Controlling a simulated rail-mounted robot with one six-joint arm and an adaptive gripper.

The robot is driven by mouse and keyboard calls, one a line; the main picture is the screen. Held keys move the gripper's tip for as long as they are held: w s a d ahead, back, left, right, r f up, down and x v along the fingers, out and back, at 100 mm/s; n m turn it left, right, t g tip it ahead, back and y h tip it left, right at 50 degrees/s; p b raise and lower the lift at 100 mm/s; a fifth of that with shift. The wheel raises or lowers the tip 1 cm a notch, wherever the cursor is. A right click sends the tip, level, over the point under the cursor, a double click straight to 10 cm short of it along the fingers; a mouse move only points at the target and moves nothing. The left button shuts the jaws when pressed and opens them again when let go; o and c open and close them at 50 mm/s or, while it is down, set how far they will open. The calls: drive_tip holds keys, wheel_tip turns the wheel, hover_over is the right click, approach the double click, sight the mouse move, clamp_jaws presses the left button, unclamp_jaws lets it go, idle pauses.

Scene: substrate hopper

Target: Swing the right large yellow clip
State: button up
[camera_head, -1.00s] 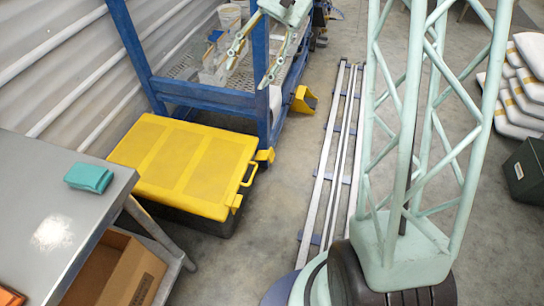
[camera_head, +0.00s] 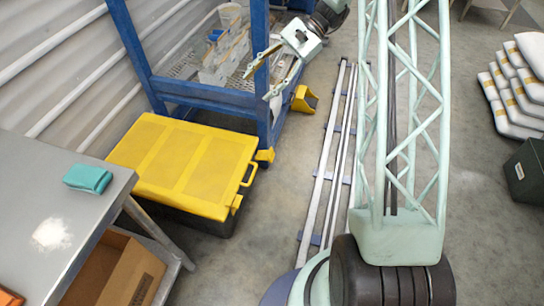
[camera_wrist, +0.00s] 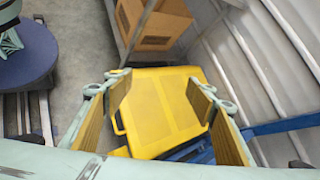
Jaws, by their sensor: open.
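A low case with a yellow lid (camera_head: 182,160) and dark base sits on the floor; its lid also shows in the wrist view (camera_wrist: 165,108). Its right side carries a yellow handle (camera_head: 249,174) between two yellow clips. One clip (camera_head: 264,155) is at the far corner by the blue post; the other clip (camera_head: 236,203) is at the near corner. Both look upright against the case. My gripper (camera_head: 258,80) is open and empty, above and beyond the far clip, by the blue post. In the wrist view my gripper (camera_wrist: 157,82) spans the lid, its left finger hiding part of the handle side.
A blue rack (camera_head: 205,96) with a mesh shelf and tubs stands behind the case. Floor rails (camera_head: 335,150) run right of the case, with bare floor between. A yellow wedge (camera_head: 304,99) lies by the rack.

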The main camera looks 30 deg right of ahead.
drive_tip(key=w+d+f+m+t+y, duration=0.1)
drive_tip(key=w+d+f+m, duration=0.15)
drive_tip(key=f, duration=0.45)
drive_tip(key=w+d+f+m+t+y, duration=0.1)
drive_tip(key=w+d+f, duration=0.1)
drive_tip(key=d+f, duration=0.3)
drive_tip(key=m+t+y, duration=0.1)
drive_tip(key=m+t, duration=0.2)
hover_over(272, 156)
drive_tip(key=s+d, duration=0.2)
drive_tip(key=d, duration=0.2)
wheel_tip(272, 156, down, 14)
drive_tip(key=s+d+f+m+t, duration=0.2)
drive_tip(key=f, duration=0.7)
drive_tip(key=s+d+f+m+t, duration=0.2)
drive_tip(key=s+f+m+t, duration=0.1)
drive_tip(key=f, duration=0.7)
drive_tip(key=s+d+f+m+t+h, duration=0.1)
drive_tip(key=s+d+f+m+t, duration=0.1)
drive_tip(key=f, duration=0.7)
drive_tip(key=shift+s+f+m+t, duration=0.3)
drive_tip(key=shift+s+m+t, duration=0.05)
drive_tip(key=shift+m+t, duration=0.1)
drive_tip(key=shift+w+a, duration=0.15)
drive_tip(key=shift+b+x, duration=0.75)
drive_tip(key=shift+x, duration=6)
drive_tip(key=shift+c, duration=0.7)
drive_tip(key=c, duration=0.9)
drive_tip(key=shift+c, duration=0.3)
